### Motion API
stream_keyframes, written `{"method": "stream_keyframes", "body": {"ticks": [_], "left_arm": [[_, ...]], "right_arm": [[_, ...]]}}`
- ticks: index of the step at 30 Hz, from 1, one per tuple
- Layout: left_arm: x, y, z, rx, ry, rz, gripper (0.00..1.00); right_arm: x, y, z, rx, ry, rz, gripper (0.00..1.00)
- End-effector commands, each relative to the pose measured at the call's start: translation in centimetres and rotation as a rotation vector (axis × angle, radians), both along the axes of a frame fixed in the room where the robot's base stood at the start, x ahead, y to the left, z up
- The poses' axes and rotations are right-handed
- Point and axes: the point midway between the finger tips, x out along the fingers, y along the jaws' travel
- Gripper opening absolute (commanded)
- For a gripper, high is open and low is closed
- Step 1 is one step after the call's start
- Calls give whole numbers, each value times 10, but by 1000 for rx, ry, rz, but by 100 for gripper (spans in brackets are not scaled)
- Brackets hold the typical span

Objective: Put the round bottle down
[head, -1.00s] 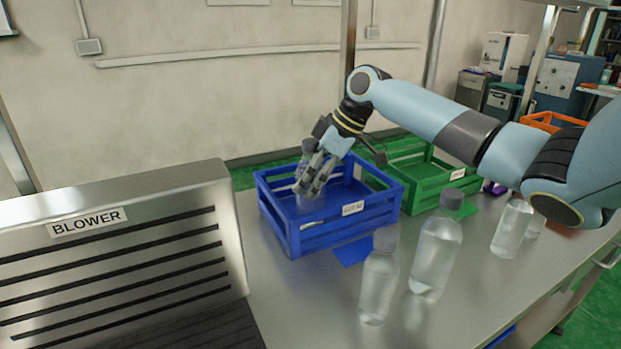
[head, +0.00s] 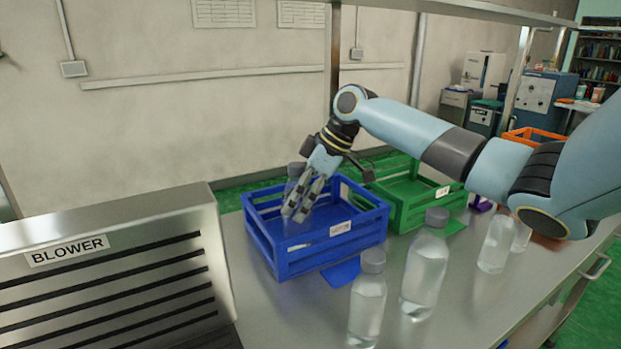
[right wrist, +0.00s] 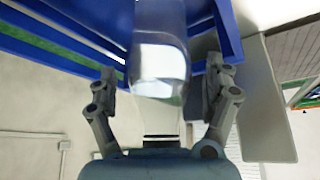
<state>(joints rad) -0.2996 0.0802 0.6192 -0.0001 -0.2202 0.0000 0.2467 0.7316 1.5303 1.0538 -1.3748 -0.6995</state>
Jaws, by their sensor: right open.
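The round bottle (right wrist: 160,50), clear with a grey cap, stands in the blue crate (head: 318,261) near its back left side. In the head view its cap (head: 296,169) shows behind my fingers, which hide much of its body. My right gripper (head: 296,213) reaches down into the crate. In the right wrist view the gripper (right wrist: 165,78) is open, with one finger on each side of the bottle and visible gaps between. My left gripper is not in view.
A green crate (head: 410,216) stands right of the blue one. Clear bottles (head: 367,310) (head: 425,270) (head: 495,246) stand on the steel bench in front and to the right. The metal blower (head: 110,265) is at the left.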

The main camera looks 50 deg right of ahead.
Motion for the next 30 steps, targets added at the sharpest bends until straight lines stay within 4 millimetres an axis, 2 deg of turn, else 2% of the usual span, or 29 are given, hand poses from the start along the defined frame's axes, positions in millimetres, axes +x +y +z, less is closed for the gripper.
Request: {"method": "stream_keyframes", "body": {"ticks": [9, 15, 21, 30], "left_arm": [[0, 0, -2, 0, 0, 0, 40], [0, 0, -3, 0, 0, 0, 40], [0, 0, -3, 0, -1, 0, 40], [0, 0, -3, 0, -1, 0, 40]], "right_arm": [[-29, -24, 61, -9, 3, 1, 84], [-40, -32, 87, -5, 2, 1, 84], [-44, -34, 96, -1, 2, 0, 84], [-43, -33, 96, 0, 2, 0, 84]]}}
